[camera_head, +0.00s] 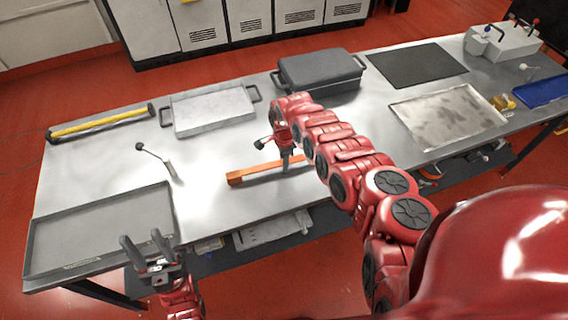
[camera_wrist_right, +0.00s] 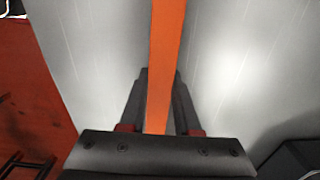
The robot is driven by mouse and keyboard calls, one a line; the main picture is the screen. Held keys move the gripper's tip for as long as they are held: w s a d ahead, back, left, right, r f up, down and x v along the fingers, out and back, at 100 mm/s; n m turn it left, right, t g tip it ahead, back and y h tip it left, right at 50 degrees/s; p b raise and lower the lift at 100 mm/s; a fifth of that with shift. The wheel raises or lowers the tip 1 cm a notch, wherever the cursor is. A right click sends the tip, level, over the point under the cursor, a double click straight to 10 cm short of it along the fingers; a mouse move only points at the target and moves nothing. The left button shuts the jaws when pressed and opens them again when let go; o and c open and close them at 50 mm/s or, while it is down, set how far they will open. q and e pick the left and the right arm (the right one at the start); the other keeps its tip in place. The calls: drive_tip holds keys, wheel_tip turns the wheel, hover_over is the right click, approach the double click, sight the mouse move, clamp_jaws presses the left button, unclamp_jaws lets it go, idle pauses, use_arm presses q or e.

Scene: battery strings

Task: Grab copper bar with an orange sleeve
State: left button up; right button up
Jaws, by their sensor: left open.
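The bar with the orange sleeve (camera_head: 255,172) lies across the middle of the metal table, near its front edge. Its left end shows in the head view, and its right part is hidden behind my right arm. My right gripper (camera_head: 286,161) points down over the bar. In the right wrist view the orange bar (camera_wrist_right: 164,60) runs between the two fingers (camera_wrist_right: 161,85), which sit close against its sides. My left gripper (camera_head: 147,247) is open and empty, in front of the table's front left edge and apart from the bar.
A grey tray (camera_head: 100,262) lies front left, with a small black-knobbed tool (camera_head: 160,160) behind it. A yellow-black bar (camera_head: 100,122), a pale handled tray (camera_head: 173,120) and a dark case (camera_head: 320,72) line the back. A metal tray (camera_head: 448,115) lies right. Bare table surrounds the orange bar.

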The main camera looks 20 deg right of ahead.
clamp_jaws()
idle(1.0)
